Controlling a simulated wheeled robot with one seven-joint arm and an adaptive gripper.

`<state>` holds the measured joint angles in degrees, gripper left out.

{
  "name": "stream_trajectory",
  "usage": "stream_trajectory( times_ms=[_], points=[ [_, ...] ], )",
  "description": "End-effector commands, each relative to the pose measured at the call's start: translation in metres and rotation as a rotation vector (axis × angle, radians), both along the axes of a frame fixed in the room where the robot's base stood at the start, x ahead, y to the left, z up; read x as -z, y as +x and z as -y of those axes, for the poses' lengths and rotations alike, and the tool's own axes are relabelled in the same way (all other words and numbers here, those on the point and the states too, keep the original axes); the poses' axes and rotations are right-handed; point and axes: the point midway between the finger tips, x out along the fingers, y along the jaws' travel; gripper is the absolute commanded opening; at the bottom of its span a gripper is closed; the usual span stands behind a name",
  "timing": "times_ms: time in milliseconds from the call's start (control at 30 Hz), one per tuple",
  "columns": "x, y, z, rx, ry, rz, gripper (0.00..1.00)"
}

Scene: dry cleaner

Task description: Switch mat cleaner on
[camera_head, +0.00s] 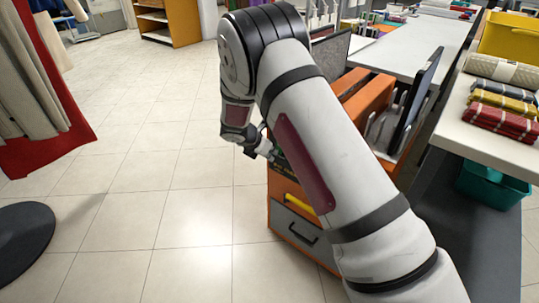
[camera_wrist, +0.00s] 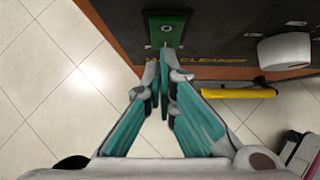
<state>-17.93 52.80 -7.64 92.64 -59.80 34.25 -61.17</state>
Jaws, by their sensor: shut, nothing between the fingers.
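The mat cleaner is an orange machine (camera_head: 371,101) behind and below my arm in the head view. In the wrist view its dark front panel (camera_wrist: 222,42) carries partly hidden lettering ending in "CLEANER". A green switch plate (camera_wrist: 165,29) with a small pale switch sits at the top centre; its on or off position cannot be told. My gripper (camera_wrist: 165,62) is shut and empty, its fingertips just below the plate in the picture. Whether they touch the panel is unclear. In the head view my gripper (camera_head: 272,152) is at the machine's front, partly hidden by my arm.
A white knob (camera_wrist: 285,50) is right of the plate, and a yellow bar (camera_wrist: 238,93) lies below the panel. A grey drawer (camera_head: 297,229) is low on the machine. A counter with folded cloths (camera_head: 503,119) stands right. Tiled floor (camera_head: 145,180) is open left.

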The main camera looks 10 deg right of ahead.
Motion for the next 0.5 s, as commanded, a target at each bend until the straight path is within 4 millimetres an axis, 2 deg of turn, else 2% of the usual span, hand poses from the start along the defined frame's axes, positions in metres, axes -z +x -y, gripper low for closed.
stream_trajectory(
  times_ms=[200, 500],
  points=[
    [0.0085, 0.0027, 0.0025, -0.002, -0.062, 0.040, 0.00],
    [0.0099, 0.0062, 0.0088, 0.001, -0.109, 0.078, 0.00]
  ],
)
